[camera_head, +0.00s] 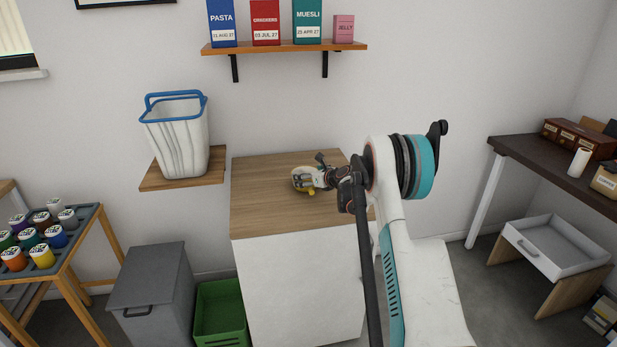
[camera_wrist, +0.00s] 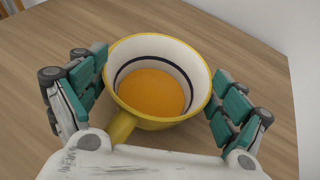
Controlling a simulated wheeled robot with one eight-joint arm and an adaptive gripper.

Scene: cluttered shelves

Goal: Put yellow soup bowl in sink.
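The yellow soup bowl (camera_wrist: 128,125) stands upright on a wooden counter top (camera_wrist: 55,30). It is yellow outside and white inside with a dark ring, its bottom is orange, and its handle points to the lower left in the wrist view. My gripper (camera_wrist: 160,72) is open, with one teal-padded finger on each side of the bowl, very close to its wall. I cannot tell whether the pads touch it. In the head view my gripper (camera_head: 307,180) partly covers the bowl (camera_head: 311,192). I cannot make out a sink in either view.
A shelf (camera_head: 215,48) with several boxes hangs above the counter. A white basket (camera_head: 178,135) stands on a side shelf to the left. A grey bin (camera_head: 150,290) and green crate (camera_head: 220,310) stand on the floor. A dark desk (camera_head: 540,170) is at right. The counter around the bowl is clear.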

